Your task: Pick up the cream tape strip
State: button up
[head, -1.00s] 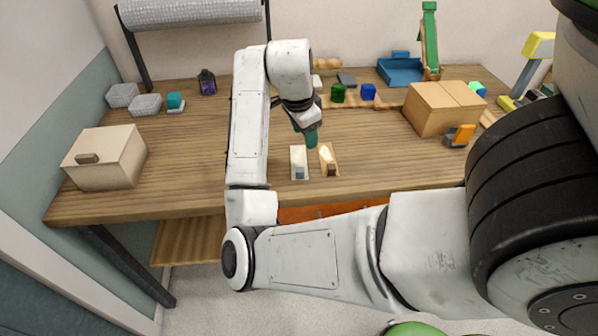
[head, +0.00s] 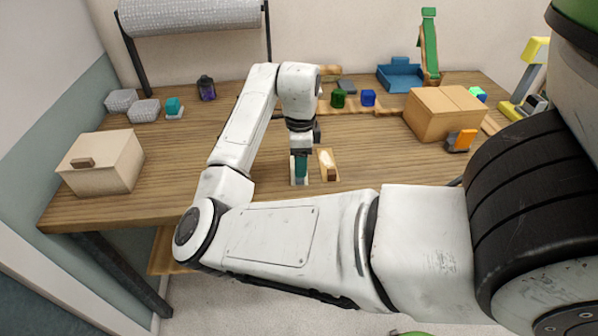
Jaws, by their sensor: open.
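My gripper (head: 300,176) points straight down, with its teal fingers over a narrow pale holder (head: 299,184) near the table's front edge. The jaws are open. The fingers cover most of that holder and whatever lies on it, so I cannot tell whether they touch it. Just to the right is a tan holder (head: 335,173) with a bright cream piece (head: 326,158) on it and a dark brown block at its near end. Both are small, and I cannot tell for sure which carries the cream tape strip.
A beige drawer box (head: 110,165) stands at left and a cardboard box (head: 445,115) at right. Green (head: 338,98) and blue (head: 368,98) pieces sit behind the holders. A blue tray (head: 400,78) stands at the back. The wood left of my gripper is mostly clear.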

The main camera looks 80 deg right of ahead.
jog(key=f, duration=0.4)
jog(key=shift+s+a+f, duration=0.15)
jog(key=shift+s+f, duration=0.1)
jog(key=shift+f, duration=0.15)
jog(key=shift+c, duration=0.4)
grip_shut()
